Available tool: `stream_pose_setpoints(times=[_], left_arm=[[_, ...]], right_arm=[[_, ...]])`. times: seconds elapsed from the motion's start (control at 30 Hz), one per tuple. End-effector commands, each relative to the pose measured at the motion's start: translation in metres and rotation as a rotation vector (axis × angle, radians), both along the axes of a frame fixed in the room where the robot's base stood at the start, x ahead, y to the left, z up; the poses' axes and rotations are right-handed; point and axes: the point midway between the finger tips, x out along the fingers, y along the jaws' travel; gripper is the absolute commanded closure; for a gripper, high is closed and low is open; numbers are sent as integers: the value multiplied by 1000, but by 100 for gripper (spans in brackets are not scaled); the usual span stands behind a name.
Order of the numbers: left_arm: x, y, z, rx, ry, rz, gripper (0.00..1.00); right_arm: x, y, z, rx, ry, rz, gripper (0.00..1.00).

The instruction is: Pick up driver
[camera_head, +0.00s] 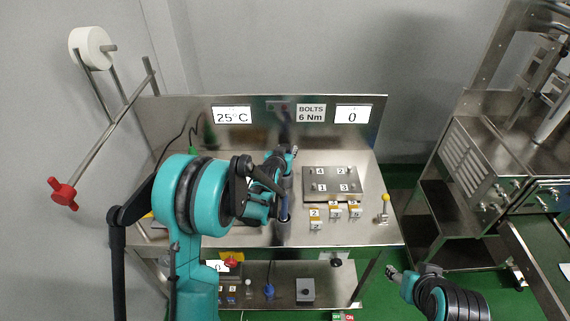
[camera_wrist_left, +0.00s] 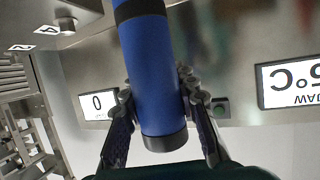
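The driver (camera_wrist_left: 150,75) is a blue cylinder with dark bands. In the left wrist view it stands between the two fingers of my left gripper (camera_wrist_left: 163,95), with its dark end towards the wrist. The fingertips lie close against both sides, but I cannot tell whether they press on it. In the head view the driver (camera_head: 284,205) is upright over the bench, partly hidden by my left gripper (camera_head: 280,158) and arm. My right gripper (camera_head: 398,278) is low at the right, away from the bench; its finger opening is too small to make out.
The steel bench (camera_head: 350,236) carries a numbered plate (camera_head: 333,181), several small numbered blocks (camera_head: 334,209) and a yellow-topped post (camera_head: 385,208). Behind stands a panel (camera_head: 172,118) with 25°C and 0 displays. A lower shelf holds small parts. A steel machine (camera_head: 483,160) stands right.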

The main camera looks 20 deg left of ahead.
Motion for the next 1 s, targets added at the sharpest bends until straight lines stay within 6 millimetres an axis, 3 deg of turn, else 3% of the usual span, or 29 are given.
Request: stream_pose_setpoints(times=[0.1, 0.63, 1.0], left_arm=[[0, 0, 0, 0, 1, 0, 100], [0, 0, 4, 0, 1, 0, 100], [0, 0, 74, 0, 0, 0, 100]], right_arm=[[0, 0, 0, 0, 0, 0, 48], [0, 0, 2, 0, 0, 0, 48], [0, 0, 32, 0, 0, 0, 48]])
